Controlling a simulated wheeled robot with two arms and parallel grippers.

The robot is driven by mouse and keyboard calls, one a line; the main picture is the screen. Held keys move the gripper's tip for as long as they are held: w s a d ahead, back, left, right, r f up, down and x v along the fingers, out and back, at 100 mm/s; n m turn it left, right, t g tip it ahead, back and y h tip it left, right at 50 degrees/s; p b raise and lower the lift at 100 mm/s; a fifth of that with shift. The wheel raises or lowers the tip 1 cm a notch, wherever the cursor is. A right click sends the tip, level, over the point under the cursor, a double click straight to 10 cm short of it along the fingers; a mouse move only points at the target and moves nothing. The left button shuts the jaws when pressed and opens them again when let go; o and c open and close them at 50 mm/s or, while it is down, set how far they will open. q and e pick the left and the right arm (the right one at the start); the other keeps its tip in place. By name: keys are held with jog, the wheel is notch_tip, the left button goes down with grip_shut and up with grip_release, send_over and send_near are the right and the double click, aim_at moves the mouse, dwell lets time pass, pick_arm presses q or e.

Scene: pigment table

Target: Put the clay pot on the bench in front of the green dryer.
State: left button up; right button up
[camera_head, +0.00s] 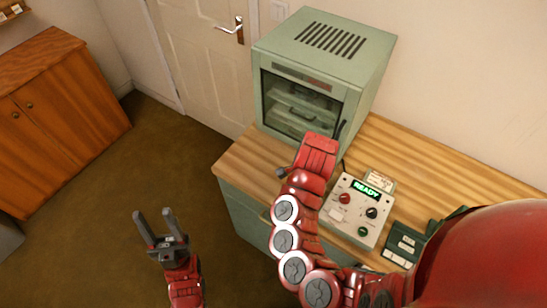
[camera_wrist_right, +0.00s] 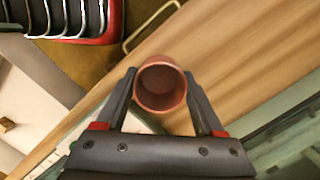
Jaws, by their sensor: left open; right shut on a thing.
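The green dryer (camera_head: 376,75) stands at the back of the wooden bench (camera_head: 236,163) in the head view, its glass front facing the room. The clay pot (camera_wrist_right: 161,88) shows in the right wrist view as a small reddish-brown open cup. My right gripper (camera_wrist_right: 160,78) is shut on it, one finger on each side. Bench wood shows beyond the pot; I cannot tell if they touch. In the head view my right wrist, in front of the dryer, hides the pot and that gripper's fingers. My left gripper (camera_head: 153,214) is open and empty, low over the floor.
A control box (camera_head: 357,210) with a lit READY display stands on the bench right of my right wrist. Dark green boxes (camera_head: 404,243) lie further right. The bench's left front corner looks clear. A wooden cabinet (camera_head: 60,115) stands far left, with open floor between.

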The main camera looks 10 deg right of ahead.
jog(key=w+b, duration=0.1)
jog(key=w, duration=0.1)
jog(key=w+a+b, duration=0.1)
jog(key=w, duration=0.1)
jog(key=w+f+b, duration=0.1)
jog(key=w, duration=0.1)
jog(key=shift+w+a, duration=0.3)
jog(key=shift+w, duration=0.1)
jog(key=w+b, duration=0.2)
jog(key=w, duration=0.1)
jog(key=w+a+f+b, duration=0.1)
jog(key=b, duration=0.1)
jog(key=shift+w+a, duration=0.1)
jog(key=shift+w, duration=0.3)
jog(key=shift+w+a+r, duration=0.2)
jog(key=shift+w+r, duration=0.05)
jog(key=shift+w, duration=0.35)
jog(key=shift+w+a+r, duration=0.2)
jog(key=shift+w, duration=0.4)
jog(key=shift+w+f, duration=0.1)
jog(key=shift+w, duration=0.1)
jog(key=shift+f+p, duration=0.85)
jog(key=shift+p, duration=0.1)
jog(key=shift+f+p, duration=0.3)
jog(key=shift+f, duration=0.6)
jog(key=shift+a+f, duration=0.1)
jog(key=o, duration=1.5)
